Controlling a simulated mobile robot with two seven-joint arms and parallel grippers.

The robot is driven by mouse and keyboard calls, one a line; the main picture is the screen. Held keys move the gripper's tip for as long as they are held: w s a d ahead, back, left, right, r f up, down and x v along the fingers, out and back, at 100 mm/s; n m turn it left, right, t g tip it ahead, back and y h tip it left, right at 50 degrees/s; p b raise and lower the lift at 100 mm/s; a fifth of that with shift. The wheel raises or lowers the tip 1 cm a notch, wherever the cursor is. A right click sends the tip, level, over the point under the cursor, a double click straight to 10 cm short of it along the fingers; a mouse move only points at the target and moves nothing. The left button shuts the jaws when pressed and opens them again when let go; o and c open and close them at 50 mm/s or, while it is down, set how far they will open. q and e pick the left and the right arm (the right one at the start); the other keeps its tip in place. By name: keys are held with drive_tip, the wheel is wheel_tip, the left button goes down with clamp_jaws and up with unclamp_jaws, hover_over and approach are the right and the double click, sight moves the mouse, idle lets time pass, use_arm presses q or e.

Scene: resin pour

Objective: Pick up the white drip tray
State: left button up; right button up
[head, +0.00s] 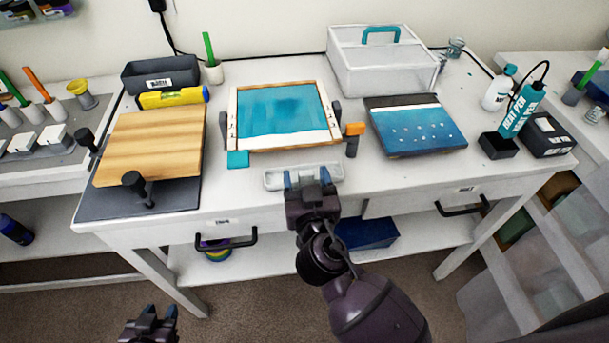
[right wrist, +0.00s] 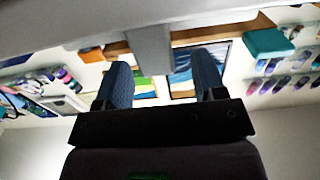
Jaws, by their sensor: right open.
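The white drip tray (head: 330,172) is a shallow pale tray at the front edge of the table, below the framed teal panel. My right gripper (head: 308,180) is at its front side, with the fingers over the tray's middle. In the right wrist view the fingers (right wrist: 158,85) are apart, and a pale grey band, likely the tray (right wrist: 90,22), crosses the top. A narrow grey piece of it reaches down between the fingers. Whether the fingers touch it cannot be told. My left gripper (head: 159,314) is low at the bottom left, away from the table, with its fingers apart.
The wood-framed teal panel (head: 285,108) stands just behind the tray, with a teal block (head: 238,159) at its corner. A wooden board (head: 150,145) lies left and a blue panel (head: 415,125) right. Drawer handles (head: 226,242) project at the front. The tabletop right of the tray is clear.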

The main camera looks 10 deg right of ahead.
sight(307, 176)
drive_tip(key=shift+w+d+r, duration=0.1)
drive_tip(key=shift+w+r, duration=0.05)
drive_tip(key=shift+w, duration=0.45)
drive_tip(key=shift+w+r, duration=0.1)
drive_tip(key=shift+w, duration=0.45)
drive_tip(key=shift+w+f+p, duration=0.15)
drive_tip(key=shift+w+p, duration=0.2)
drive_tip(key=shift+w, duration=0.3)
use_arm(q)
drive_tip(key=shift+w+r, duration=0.25)
drive_tip(key=shift+r, duration=0.25)
drive_tip(key=shift+w+r, duration=0.25)
drive_tip(key=shift+r, duration=0.2)
use_arm(e)
drive_tip(key=c, duration=1.1)
use_arm(q)
drive_tip(key=shift+s+f, duration=0.2)
drive_tip(key=shift+s, duration=0.1)
use_arm(e)
drive_tip(key=shift+c, duration=0.2)
